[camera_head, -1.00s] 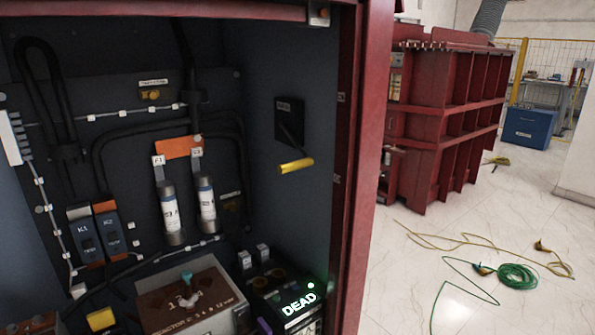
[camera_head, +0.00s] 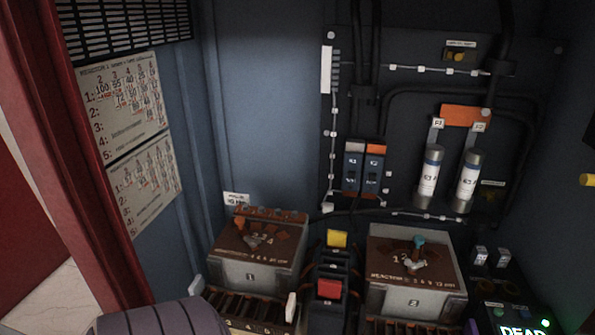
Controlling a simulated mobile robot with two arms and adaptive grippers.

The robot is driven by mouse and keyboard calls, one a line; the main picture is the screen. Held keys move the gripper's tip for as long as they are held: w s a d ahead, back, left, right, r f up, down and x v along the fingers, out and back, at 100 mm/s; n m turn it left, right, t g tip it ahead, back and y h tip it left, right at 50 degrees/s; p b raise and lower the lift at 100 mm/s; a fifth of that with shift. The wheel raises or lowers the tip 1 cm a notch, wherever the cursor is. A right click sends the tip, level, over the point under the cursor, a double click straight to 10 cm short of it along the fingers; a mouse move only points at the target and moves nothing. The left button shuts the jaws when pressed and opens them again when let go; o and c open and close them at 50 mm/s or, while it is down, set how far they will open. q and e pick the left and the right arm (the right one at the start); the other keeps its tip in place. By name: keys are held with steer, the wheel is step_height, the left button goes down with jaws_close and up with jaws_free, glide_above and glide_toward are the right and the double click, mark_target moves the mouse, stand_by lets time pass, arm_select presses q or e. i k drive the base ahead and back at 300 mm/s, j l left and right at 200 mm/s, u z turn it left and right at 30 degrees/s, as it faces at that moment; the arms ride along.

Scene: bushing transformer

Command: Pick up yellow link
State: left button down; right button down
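A small yellow block (camera_head: 336,239), the only yellow piece I see low in the cabinet that could be the link, sits on a dark terminal column between the two reactor boxes. A red block (camera_head: 328,289) is just below it on the same column. I cannot make out how the yellow block is fixed. Neither of my grippers is recognisable in the head view, so nothing is seen touching the block.
Reactor box 1 (camera_head: 255,270) stands left of the column and reactor box 2 (camera_head: 414,295) right of it. Two fuse cylinders (camera_head: 429,175) and two small switches (camera_head: 353,170) are on the back panel. A chart (camera_head: 123,103) hangs on the left wall. A yellow handle (camera_head: 587,180) shows at the right edge.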

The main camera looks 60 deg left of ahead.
mark_target(337, 239)
steer(key=u, duration=1.5)
steer(key=j+z, duration=0.15)
steer(key=k+l, duration=0.05)
